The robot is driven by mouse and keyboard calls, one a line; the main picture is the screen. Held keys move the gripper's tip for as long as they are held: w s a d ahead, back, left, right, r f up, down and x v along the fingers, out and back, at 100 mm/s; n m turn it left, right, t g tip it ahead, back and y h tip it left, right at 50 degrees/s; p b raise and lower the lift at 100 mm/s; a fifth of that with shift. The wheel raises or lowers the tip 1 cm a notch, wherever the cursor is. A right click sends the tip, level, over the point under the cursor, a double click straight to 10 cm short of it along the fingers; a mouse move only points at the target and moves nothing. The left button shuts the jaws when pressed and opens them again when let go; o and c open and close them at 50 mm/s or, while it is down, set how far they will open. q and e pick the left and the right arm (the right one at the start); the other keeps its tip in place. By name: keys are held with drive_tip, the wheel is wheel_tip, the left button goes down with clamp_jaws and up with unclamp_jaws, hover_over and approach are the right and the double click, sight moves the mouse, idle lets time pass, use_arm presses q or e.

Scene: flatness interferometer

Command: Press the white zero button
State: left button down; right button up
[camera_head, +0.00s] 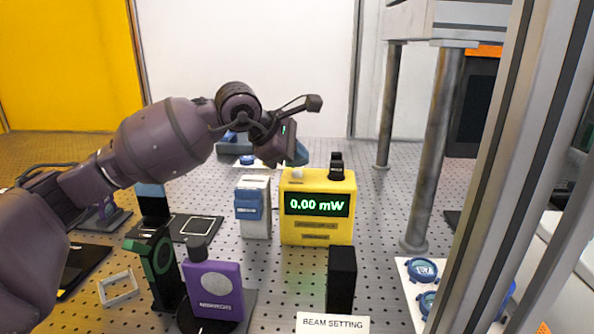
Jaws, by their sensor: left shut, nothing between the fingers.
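A yellow power meter (317,232) stands on the perforated table, its green display reading 0.00 mW. On its top are a small white button (297,174) at the left and a black knob (336,166) at the right. My left gripper (298,154) comes in from the left with its fingers shut and empty. Its tips are just above the white button in the picture; I cannot tell whether they touch it. My right gripper is not in view.
A white and blue block (253,206) stands left of the meter. A purple device (212,289), a black block (341,280) and a "BEAM SETTING" label (332,323) are in front. Metal posts (433,150) rise at the right.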

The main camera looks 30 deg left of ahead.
sight(297, 172)
use_arm(q)
drive_tip(key=shift+r, duration=0.35)
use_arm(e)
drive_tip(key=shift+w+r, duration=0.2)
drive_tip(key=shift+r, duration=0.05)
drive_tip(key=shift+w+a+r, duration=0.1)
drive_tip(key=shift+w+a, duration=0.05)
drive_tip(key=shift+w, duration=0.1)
use_arm(q)
drive_tip(key=shift+r, duration=0.55)
drive_tip(key=shift+r+p, duration=0.8)
drive_tip(key=shift+r, duration=1.15)
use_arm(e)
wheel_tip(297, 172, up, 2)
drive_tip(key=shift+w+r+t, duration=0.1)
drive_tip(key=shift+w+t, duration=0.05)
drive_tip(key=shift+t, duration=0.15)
use_arm(q)
drive_tip(key=shift+f, duration=0.1)
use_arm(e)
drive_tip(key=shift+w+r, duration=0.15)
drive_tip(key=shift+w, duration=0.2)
